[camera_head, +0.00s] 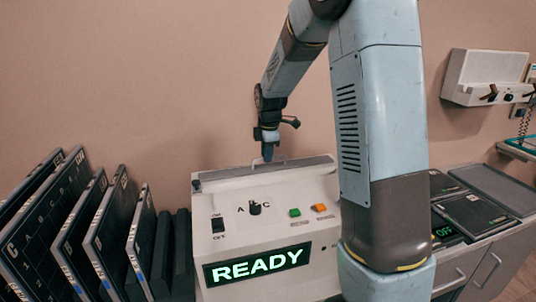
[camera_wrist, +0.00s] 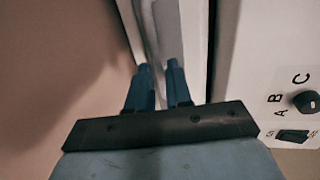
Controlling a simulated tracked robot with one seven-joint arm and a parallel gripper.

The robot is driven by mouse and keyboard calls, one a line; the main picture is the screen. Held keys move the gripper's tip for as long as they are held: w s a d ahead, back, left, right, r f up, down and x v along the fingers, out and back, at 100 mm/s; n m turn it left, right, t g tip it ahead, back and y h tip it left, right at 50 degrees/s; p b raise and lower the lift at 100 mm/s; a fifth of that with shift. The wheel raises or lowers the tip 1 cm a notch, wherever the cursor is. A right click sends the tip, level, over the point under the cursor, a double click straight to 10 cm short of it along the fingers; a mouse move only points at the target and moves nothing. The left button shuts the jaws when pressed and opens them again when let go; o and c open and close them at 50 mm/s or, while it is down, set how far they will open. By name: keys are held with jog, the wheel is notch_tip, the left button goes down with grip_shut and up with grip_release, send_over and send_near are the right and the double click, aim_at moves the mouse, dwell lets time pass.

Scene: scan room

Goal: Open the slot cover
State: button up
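The scanner machine (camera_head: 262,215) is a pale box with a lit READY display (camera_head: 258,264). Its slot cover (camera_head: 236,175) is the strip along the top rear edge, with a thin pale handle (camera_head: 284,160) on it. The cover looks closed. My gripper (camera_head: 268,157) points down at the handle. In the wrist view, my two blue fingers (camera_wrist: 158,66) are a little apart, with a pale, shiny strip (camera_wrist: 160,25) running up beyond their tips. Whether the fingers touch the handle cannot be told.
Several dark plates (camera_head: 110,235) stand in a rack at left. More plates (camera_head: 470,213) lie on the right counter. A wall unit (camera_head: 486,76) hangs at right.

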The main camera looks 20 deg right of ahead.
jog(key=shift+o, duration=1.3)
notch_tip(320, 180, up, 13)
jog(key=s, duration=0.2)
jog(key=shift+s+r, duration=0.15)
jog(key=shift+s, duration=0.2)
jog(key=s+r+m+t, duration=0.1)
jog(key=s+r+m, duration=0.25)
jog(key=s, duration=0.55)
jog(key=s+r+m+t, duration=0.1)
jog(key=s+r+m, duration=0.1)
jog(key=s+m, duration=0.45)
jog(key=s+d+f+m+t, duration=0.1)
jog(key=s+f+m, duration=0.2)
jog(key=s+m, duration=0.5)
jog(key=s, duration=0.9)
jog(key=shift+f, duration=0.2)
